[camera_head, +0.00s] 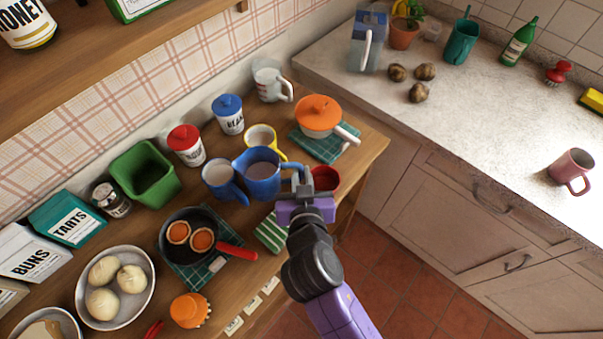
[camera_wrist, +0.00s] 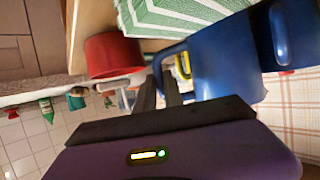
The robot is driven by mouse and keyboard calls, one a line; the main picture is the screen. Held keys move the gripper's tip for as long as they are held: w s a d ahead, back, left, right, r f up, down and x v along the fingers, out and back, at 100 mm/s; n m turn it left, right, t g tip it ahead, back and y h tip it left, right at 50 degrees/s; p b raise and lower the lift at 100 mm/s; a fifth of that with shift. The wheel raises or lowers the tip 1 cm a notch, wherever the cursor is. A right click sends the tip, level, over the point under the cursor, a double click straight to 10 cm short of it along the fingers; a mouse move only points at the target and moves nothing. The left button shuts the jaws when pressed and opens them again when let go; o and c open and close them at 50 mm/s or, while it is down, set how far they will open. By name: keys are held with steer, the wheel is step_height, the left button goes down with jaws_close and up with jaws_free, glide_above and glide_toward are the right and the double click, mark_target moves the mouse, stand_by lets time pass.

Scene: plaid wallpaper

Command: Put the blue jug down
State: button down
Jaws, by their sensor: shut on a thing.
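The blue jug (camera_head: 263,185) is in the head view above the wooden side table, among the cups. My gripper (camera_head: 303,180) is to its right, shut on its handle. In the wrist view the jug (camera_wrist: 228,58) fills the upper right, and my gripper (camera_wrist: 170,88) has its fingers at the handle. A blue mug (camera_head: 220,178) stands close to the jug's left and a yellow mug (camera_head: 262,138) behind it. I cannot tell whether the jug's base touches the table.
A red mug (camera_head: 325,179) is close beside my gripper. A green striped cloth (camera_head: 272,232) lies in front of the jug. A pan with a red handle (camera_head: 235,250) is to the left, and an orange-lidded pot (camera_head: 319,115) stands behind. The table is crowded.

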steer(key=shift+f, duration=0.1)
steer(key=c, duration=1.5)
jaws_free()
steer(key=shift+o, duration=0.2)
steer(key=shift+r, duration=0.2)
steer(key=b+v, duration=0.2)
steer(key=v, duration=1)
steer(key=shift+d+f, duration=0.1)
